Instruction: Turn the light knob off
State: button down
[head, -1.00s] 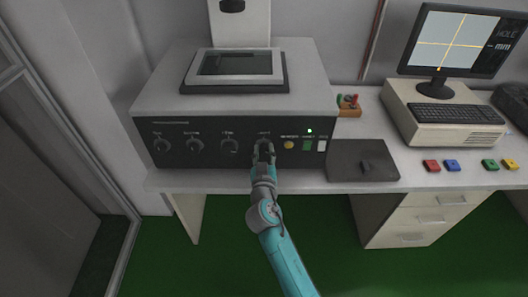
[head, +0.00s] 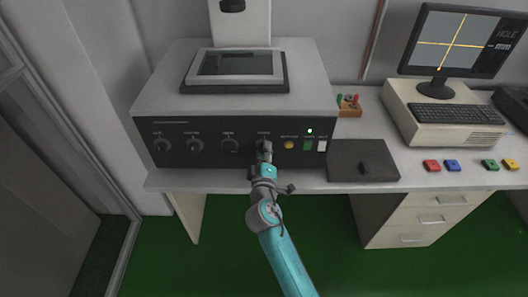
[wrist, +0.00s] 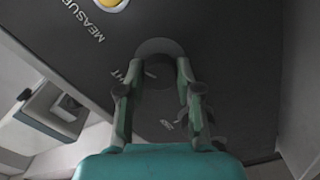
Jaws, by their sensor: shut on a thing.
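The light knob (wrist: 158,48) is the rightmost of a row of dark knobs on the machine's black front panel (head: 180,160). In the wrist view its round base shows beyond my fingers, with part of a label ending in "HT" beside it. My gripper (head: 264,148) is at this knob in the head view and hides most of it. In the wrist view my gripper's two fingers (wrist: 160,85) are closed on the knob, one on each side. The knob's pointer direction is hard to see.
A dark pad (head: 345,172) lies on the desk at the right.

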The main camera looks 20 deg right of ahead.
jog(key=n, duration=1.2)
jog(key=shift+f, duration=0.1)
jog(key=shift+n, duration=0.3)
dwell(0.3)
jog(key=c, duration=0.8)
grip_release()
jog(key=shift+o, duration=0.2)
jog(key=v, duration=1.2)
jog(key=shift+s, duration=0.1)
